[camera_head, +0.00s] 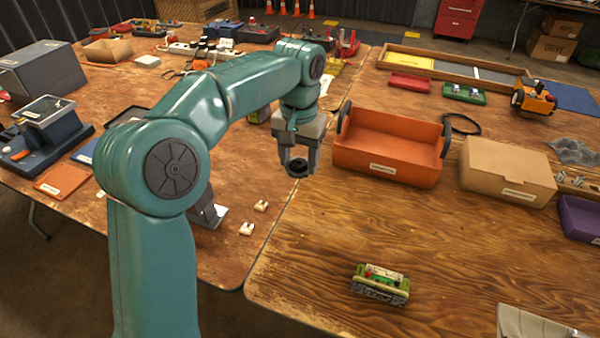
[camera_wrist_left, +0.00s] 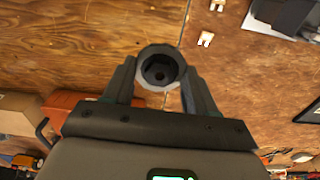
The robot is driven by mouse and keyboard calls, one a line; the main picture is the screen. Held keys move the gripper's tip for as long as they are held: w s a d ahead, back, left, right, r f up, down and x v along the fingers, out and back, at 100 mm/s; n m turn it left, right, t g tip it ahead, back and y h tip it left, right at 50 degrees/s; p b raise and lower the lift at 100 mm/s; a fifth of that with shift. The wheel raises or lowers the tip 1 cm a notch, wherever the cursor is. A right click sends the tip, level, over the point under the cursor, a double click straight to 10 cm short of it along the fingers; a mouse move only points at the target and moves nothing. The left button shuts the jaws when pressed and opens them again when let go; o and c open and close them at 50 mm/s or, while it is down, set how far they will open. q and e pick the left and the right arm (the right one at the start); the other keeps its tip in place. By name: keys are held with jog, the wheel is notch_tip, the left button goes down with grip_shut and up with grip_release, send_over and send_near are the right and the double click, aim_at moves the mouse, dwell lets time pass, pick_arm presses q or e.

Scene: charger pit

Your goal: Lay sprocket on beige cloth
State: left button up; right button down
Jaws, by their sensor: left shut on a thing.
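My left gripper (camera_head: 298,165) is shut on a small dark ring-shaped piece, apparently the sprocket (camera_head: 297,170), and holds it above the wooden tables near the seam between them. In the left wrist view the sprocket (camera_wrist_left: 160,68) sits between the two fingers of my left gripper (camera_wrist_left: 160,80), its round hole facing the camera. Its teeth are too small to make out. I cannot make out a beige cloth for certain in either view. My right gripper is not in view.
An orange bin (camera_head: 388,150) with dark handles stands just right of the gripper, with a cardboard box (camera_head: 507,172) beside it. A green toy vehicle (camera_head: 380,284) sits on the right table's front. Small white pieces (camera_head: 246,229) lie at left. The wood between is clear.

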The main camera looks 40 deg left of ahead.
aim_at(305, 168)
pick_arm(q)
jog(key=r, duration=0.1)
jog(key=d+r+p, duration=0.1)
jog(key=r+p, duration=0.1)
jog(key=shift+d+r+m, duration=0.15)
jog(key=shift+d+m, duration=0.1)
jog(key=shift+m, duration=0.05)
jog(key=s+d+f+m+p, duration=0.1)
jog(key=s+d+f+p, duration=0.2)
jog(key=d+f, duration=0.7)
jog(key=shift+f+m+p, duration=0.4)
jog(key=shift+f+p, duration=0.3)
jog(key=shift+p, duration=0.3)
jog(key=shift+s+d, duration=0.1)
jog(key=shift+d, duration=0.05)
